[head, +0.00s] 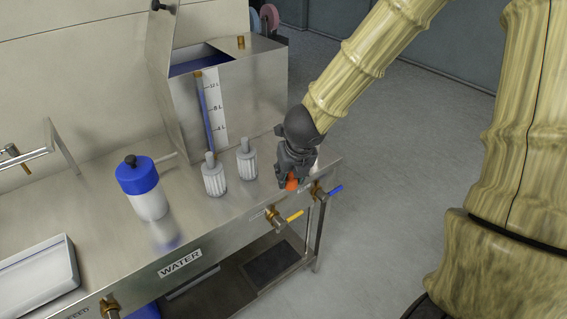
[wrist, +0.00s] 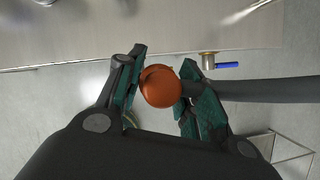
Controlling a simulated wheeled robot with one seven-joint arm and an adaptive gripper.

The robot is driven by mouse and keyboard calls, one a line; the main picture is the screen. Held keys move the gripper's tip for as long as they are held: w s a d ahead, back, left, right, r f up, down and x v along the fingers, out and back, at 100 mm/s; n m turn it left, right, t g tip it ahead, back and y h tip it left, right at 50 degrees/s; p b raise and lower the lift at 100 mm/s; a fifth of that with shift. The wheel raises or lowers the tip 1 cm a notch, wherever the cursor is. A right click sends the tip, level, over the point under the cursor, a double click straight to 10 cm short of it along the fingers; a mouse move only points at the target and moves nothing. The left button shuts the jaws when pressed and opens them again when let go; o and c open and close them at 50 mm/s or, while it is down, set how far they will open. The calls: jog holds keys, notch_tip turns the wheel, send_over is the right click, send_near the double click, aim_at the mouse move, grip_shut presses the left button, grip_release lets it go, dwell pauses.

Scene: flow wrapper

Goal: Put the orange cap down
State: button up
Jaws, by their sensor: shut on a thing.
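The orange cap (head: 292,184) is small and rounded, and shows just below the fingertips of my gripper (head: 290,176) in the head view. In the wrist view the orange cap (wrist: 160,87) sits between the two green-padded fingers of my gripper (wrist: 162,88), which is shut on it. The gripper is near the front right corner of the steel counter (head: 215,232). In the wrist view the cap appears just off the counter's edge, over the floor side. I cannot tell its height.
Two white ribbed caps or bottles (head: 213,178) (head: 246,160) stand on the counter, left of my gripper. A white bottle with a blue lid (head: 143,187) stands further left. A steel tank (head: 225,95) is behind. Valves with yellow (head: 294,216) and blue (head: 335,190) handles stick out in front.

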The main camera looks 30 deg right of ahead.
jog(key=shift+w+d+r, duration=0.1)
jog(key=shift+w+d, duration=0.05)
jog(key=shift+w, duration=0.05)
jog(key=w+d+p, duration=0.2)
jog(key=w, duration=0.2)
jog(key=w+d+f+p, duration=0.1)
jog(key=w+d+p, duration=0.1)
jog(key=w, duration=0.3)
jog(key=w+d+p, duration=0.1)
jog(key=w+d, duration=0.2)
jog(key=w, duration=0.1)
jog(key=shift+w+d+f+p, duration=0.25)
jog(key=shift+w+f+p, duration=0.05)
jog(key=shift+p, duration=0.1)
jog(key=shift+f+b, duration=0.65)
jog(key=shift+f, duration=1.1)
jog(key=shift+f, duration=0.15)
jog(key=o, duration=1.2)
jog(key=shift+c, duration=0.2)
